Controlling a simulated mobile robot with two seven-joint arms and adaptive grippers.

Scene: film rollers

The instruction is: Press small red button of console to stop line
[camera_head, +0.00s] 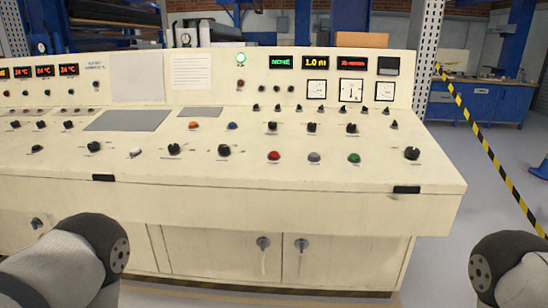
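The cream console (330,205) stands across the middle of the camera_head view, with a sloping top full of controls. A red button (274,156) sits on its lower front row, left of a grey button (314,157) and a green button (354,158). A smaller reddish button or lamp (240,83) may be on the upright panel below a lit green lamp (240,58). Parts of both my arms show at the lower left and lower right, apart from the console. Neither gripper is in view.
Black knobs (412,153) surround the buttons. An orange button (194,125) and a blue one (232,126) sit farther back. Cabinet doors with handles (263,243) are below the top. Open floor lies to the right, crossed by a yellow-black stripe (490,155).

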